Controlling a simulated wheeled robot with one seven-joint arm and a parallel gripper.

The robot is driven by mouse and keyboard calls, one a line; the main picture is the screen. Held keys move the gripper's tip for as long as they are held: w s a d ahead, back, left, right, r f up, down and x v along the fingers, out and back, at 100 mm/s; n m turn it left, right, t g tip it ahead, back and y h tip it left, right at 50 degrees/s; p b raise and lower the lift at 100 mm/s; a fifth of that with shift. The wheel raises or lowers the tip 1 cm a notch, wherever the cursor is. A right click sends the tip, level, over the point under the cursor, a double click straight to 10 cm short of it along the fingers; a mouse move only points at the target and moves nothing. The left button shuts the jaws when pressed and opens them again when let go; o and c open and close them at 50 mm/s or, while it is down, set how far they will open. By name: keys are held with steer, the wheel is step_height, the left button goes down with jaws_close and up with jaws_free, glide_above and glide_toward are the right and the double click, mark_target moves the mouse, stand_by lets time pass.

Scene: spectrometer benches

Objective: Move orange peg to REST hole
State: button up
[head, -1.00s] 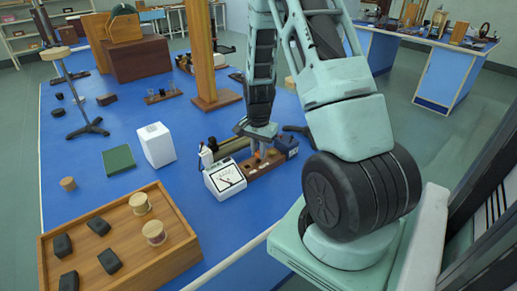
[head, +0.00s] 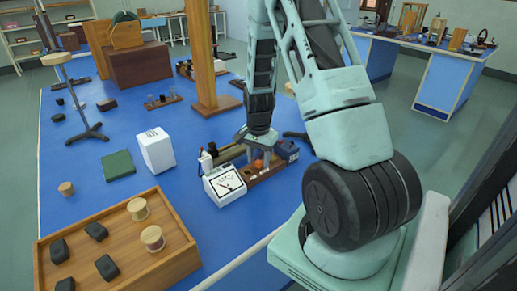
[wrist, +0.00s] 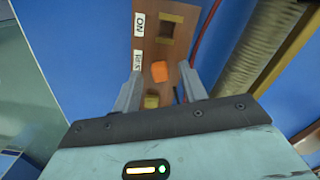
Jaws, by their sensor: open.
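The orange peg (wrist: 160,71) stands on a narrow wooden board (wrist: 150,45) in the wrist view, level with the REST label (wrist: 138,62). Its lower end is hidden, so I cannot see how deep it sits. A brass-rimmed square hole (wrist: 170,27) lies beside the ON label (wrist: 138,24). A yellowish brass piece (wrist: 151,101) shows nearer the palm. My gripper (wrist: 160,74) is open, with a finger on either side of the peg and a gap to each. In the head view the orange peg (head: 259,164) shows just below my gripper (head: 259,153).
A white meter (head: 225,184) stands left of the board and a dark blue box (head: 287,151) right of it. A wooden tray (head: 180,262) is at front left, and a white box (head: 156,150) stands farther back.

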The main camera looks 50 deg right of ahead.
step_height(320, 180, up, 17)
stand_by(0.4)
steer(key=shift+r, duration=0.1)
steer(key=a+r+n, duration=0.1)
steer(key=a+n, duration=0.9)
steer(key=a, duration=1.3)
steer(key=s+a+n, duration=1.3)
steer(key=s+a, duration=0.4)
steer(key=shift+a+f+n+y, duration=0.25)
steer(key=shift+a+n+y, duration=0.05)
steer(key=shift+n, duration=0.1)
